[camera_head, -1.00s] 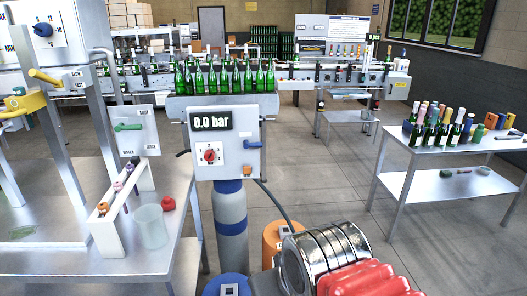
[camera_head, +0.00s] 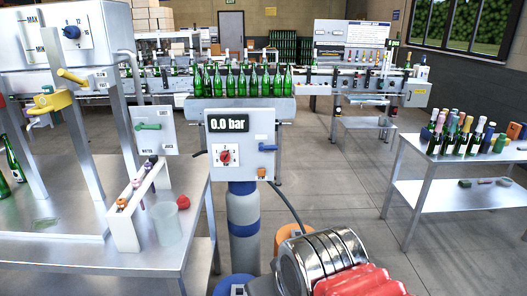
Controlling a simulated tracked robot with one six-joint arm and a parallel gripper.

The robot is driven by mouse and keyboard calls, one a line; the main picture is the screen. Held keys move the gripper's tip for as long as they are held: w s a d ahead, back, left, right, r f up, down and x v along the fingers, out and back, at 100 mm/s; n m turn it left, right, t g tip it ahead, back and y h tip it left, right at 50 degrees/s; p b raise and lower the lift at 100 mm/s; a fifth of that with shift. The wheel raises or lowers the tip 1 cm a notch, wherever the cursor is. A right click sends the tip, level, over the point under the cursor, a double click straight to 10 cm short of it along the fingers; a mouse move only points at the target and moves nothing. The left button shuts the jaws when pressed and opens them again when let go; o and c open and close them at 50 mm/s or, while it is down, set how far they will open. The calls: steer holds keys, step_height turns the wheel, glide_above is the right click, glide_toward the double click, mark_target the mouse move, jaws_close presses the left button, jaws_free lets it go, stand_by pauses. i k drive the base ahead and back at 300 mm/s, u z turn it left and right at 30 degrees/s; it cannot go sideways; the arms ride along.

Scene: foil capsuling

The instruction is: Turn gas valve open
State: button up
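A grey control panel (camera_head: 256,169) stands in the middle, with a display (camera_head: 229,123) reading 0.0 bar. On its face is a red knob (camera_head: 225,157) with a numbered scale around it. A blue lever handle (camera_head: 267,148) sits at its right edge and points right. Below the panel is a grey and blue gas cylinder (camera_head: 243,213), with a dark hose at its right. Which of these is the gas valve is not labelled legibly. My silver and red arm parts show at the bottom right, well in front of the panel.
A steel table (camera_head: 128,259) at left holds a white rack (camera_head: 125,233), a clear beaker (camera_head: 166,222) and a red cap (camera_head: 183,202). Green bottles (camera_head: 240,80) line the conveyor behind the panel. A bottle table (camera_head: 430,154) stands right.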

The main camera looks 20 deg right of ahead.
mark_target(262, 147)
steer(key=u, duration=1.75)
steer(key=k, duration=0.6)
steer(key=z, duration=0.7)
steer(key=i, duration=1)
steer(key=z, duration=0.1)
